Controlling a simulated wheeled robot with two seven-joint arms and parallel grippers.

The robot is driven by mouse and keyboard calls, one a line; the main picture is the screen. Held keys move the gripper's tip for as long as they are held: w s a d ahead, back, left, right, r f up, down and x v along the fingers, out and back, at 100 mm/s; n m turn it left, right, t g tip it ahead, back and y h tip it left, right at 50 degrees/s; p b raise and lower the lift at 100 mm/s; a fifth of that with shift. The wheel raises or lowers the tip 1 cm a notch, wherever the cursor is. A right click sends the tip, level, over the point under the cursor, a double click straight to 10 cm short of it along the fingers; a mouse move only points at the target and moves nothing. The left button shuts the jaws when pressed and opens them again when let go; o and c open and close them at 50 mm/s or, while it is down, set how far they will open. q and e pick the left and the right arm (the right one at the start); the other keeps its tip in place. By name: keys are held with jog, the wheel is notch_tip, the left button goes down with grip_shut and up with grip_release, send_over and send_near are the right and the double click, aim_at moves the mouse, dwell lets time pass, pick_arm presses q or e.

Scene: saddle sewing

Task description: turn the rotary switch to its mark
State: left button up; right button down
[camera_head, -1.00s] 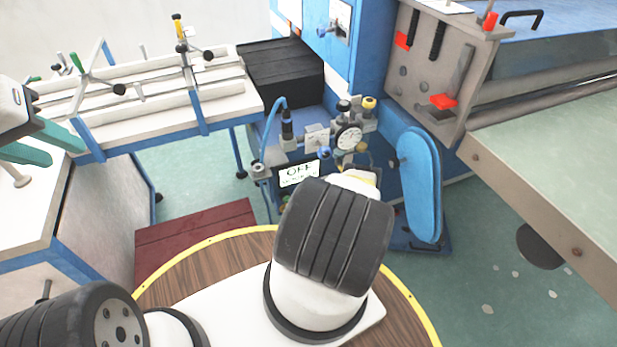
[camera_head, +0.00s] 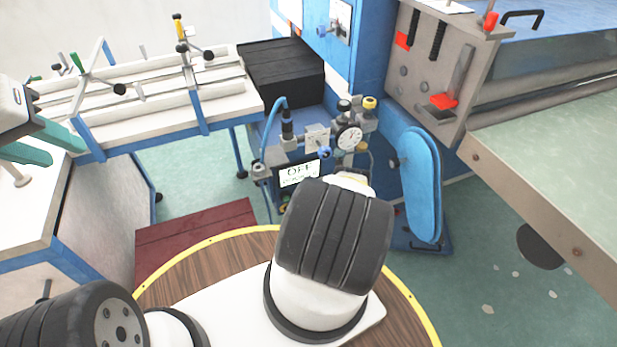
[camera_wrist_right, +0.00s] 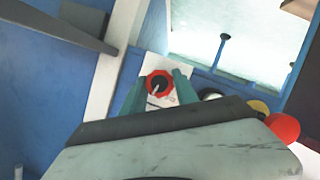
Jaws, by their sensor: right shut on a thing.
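The rotary switch (camera_wrist_right: 158,83) shows in the right wrist view as a red ring with a dark centre and a pale pointer line slanting to the lower left. It sits on a white plate (camera_wrist_right: 177,64) with dark marking below the knob. My right gripper (camera_wrist_right: 160,88) has its teal fingers on either side of the knob and is shut on it. In the head view my right arm hides this gripper and the switch. My left gripper (camera_head: 42,144) is at the left edge of the head view, its teal fingers apart and empty.
A machine with a dial gauge (camera_head: 349,137) and an OFF sign (camera_head: 299,173) stands beyond my right arm. A blue oval paddle (camera_head: 419,185) is to its right. A white-topped rail bench (camera_head: 150,115) and a black ribbed box (camera_head: 282,73) are behind. A red ball (camera_wrist_right: 283,127) is near the right gripper.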

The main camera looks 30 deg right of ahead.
jog(key=shift+n, duration=0.3)
dwell(0.4)
jog(key=c, duration=0.9)
grip_release()
jog(key=shift+c, duration=0.2)
jog(key=v, duration=0.7)
jog(key=shift+s+a, duration=0.25)
jog(key=shift+s, duration=0.1)
jog(key=shift+r, duration=0.1)
